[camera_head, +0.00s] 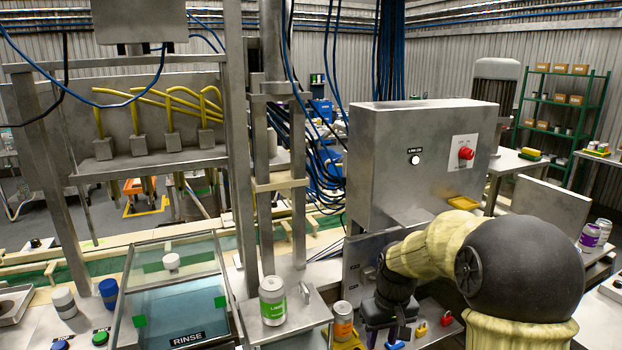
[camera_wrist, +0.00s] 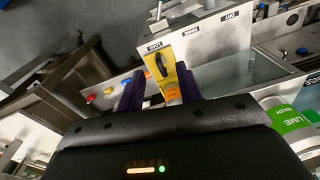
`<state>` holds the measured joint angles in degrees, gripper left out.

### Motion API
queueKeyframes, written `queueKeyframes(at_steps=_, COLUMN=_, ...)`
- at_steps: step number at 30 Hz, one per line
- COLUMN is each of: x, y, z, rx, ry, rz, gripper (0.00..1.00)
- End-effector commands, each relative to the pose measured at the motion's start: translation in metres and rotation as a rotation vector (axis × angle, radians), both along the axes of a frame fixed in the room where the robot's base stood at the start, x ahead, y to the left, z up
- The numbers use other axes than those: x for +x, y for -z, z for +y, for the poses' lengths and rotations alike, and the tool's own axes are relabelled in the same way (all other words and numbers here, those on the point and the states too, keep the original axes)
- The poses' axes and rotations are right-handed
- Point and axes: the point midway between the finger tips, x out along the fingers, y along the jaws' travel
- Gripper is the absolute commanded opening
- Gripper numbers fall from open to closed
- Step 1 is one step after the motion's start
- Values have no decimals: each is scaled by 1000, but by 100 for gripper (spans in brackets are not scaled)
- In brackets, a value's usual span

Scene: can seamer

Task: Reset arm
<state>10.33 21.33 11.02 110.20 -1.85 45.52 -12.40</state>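My arm reaches in from the right in the camera_head view, with my gripper (camera_head: 388,335) pointing down in front of the grey machine cabinet (camera_head: 420,165). In the wrist view my gripper (camera_wrist: 160,92) has its two purple fingers spread apart. An orange and yellow area (camera_wrist: 173,94) shows in the gap between them; I see no clear grip on anything. In the camera_head view an orange-banded can (camera_head: 343,320) stands just left of my gripper. A green-labelled lime can (camera_head: 272,300) stands further left on a metal ledge and also shows in the wrist view (camera_wrist: 288,120).
Red (camera_head: 421,328), yellow (camera_head: 446,319) and blue (camera_head: 395,344) small objects lie close to my gripper. A glass-lidded rinse basin (camera_head: 175,300) is at the left. A purple can (camera_head: 589,237) stands at the far right. Steel posts rise behind the lime can.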

Motion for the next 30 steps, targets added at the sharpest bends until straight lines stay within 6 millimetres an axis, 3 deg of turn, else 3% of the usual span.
queueKeyframes(at_steps=9, x=-99, y=8, z=4, rx=-26, ry=143, rz=-105, gripper=36)
queueKeyframes(at_steps=15, x=-149, y=16, z=3, rx=-15, ry=219, rz=-157, gripper=36)
queueKeyframes(at_steps=19, x=-159, y=18, z=3, rx=-11, ry=240, rz=-169, gripper=36)
queueKeyframes(at_steps=30, x=-158, y=18, z=3, rx=-12, ry=239, rz=-168, gripper=36)
